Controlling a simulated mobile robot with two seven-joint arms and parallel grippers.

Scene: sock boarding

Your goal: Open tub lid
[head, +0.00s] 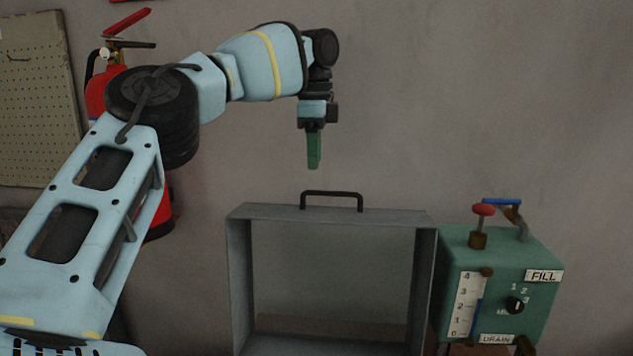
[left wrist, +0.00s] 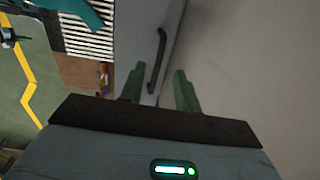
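A grey metal box-like piece (head: 432,270), which looks like the tub lid, stands upright against the wall side, its hollow face toward the head camera. I cannot tell where it joins the tub. A dark bar handle (head: 331,194) is on its top edge. My left gripper (head: 313,165) points down, above and slightly left of the handle, apart from it. In the left wrist view its two green fingers (left wrist: 159,90) are spread and empty. The handle (left wrist: 156,60) shows there on the grey surface (left wrist: 134,30), beyond the fingertips and nearer the left one. My right gripper is in neither view.
A green control box (head: 505,285) with a red knob and a blue-handled valve stands right of the grey piece. A red fire extinguisher (head: 97,95) is behind my left arm. A pegboard (head: 35,110) hangs at far left. The wall area above right is clear.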

